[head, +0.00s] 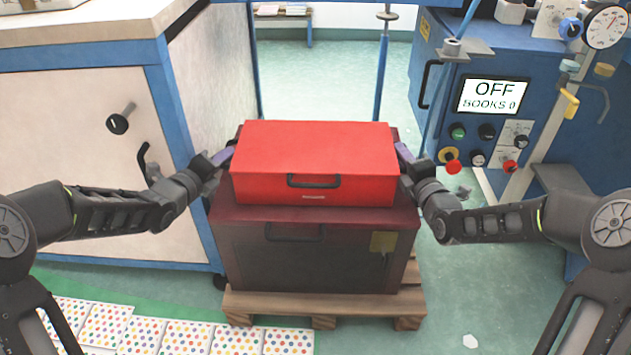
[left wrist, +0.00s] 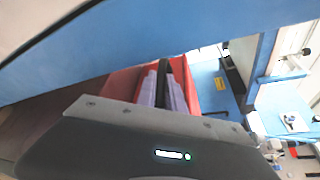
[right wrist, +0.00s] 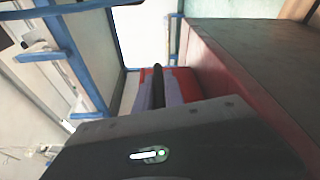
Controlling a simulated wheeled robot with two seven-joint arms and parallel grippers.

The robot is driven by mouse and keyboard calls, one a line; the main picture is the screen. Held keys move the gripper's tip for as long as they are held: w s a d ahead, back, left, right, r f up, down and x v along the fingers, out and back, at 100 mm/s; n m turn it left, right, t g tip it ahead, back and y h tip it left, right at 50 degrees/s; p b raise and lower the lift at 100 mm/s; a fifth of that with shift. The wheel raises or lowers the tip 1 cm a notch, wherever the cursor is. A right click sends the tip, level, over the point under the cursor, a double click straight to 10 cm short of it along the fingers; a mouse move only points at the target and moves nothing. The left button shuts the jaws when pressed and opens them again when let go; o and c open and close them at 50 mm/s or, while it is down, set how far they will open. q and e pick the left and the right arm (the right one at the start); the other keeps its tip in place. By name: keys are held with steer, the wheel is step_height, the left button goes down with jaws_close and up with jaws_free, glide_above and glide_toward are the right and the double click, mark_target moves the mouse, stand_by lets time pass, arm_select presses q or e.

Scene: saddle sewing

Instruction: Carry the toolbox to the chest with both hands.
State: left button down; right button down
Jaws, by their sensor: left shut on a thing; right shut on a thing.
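The red toolbox (head: 315,150) is level, over the top of the dark red chest (head: 320,250) in the head view; whether it touches the chest top I cannot tell. Its black front handle faces me. My left gripper (head: 222,157) is at the toolbox's left side, shut on a dark side handle (left wrist: 165,80). My right gripper (head: 405,155) is at its right side, shut on the other dark side handle (right wrist: 158,82). The toolbox also shows red behind the fingers in both wrist views. The chest's far part is hidden behind the toolbox.
The chest stands on a wooden pallet (head: 325,308). A white cabinet with blue edges (head: 85,125) stands close on the left. A blue machine (head: 500,60) with an OFF screen stands on the right. Dotted sheets (head: 190,335) lie on the floor at front left.

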arm_select(q)
steer(key=shift+d, duration=0.15)
arm_select(e)
steer(key=shift+a, duration=0.15)
arm_select(q)
steer(key=c, duration=1.5)
jaws_free()
steer(key=shift+f, duration=0.1)
arm_select(e)
steer(key=c, duration=1.4)
jaws_free()
steer(key=shift+f, duration=0.1)
steer(key=shift+c, duration=0.2)
arm_select(q)
steer(key=shift+o, duration=0.2)
steer(key=shift+s, duration=0.1)
steer(key=v, duration=1.2)
arm_select(e)
steer(key=shift+s, duration=0.15)
steer(key=v, duration=1.2)
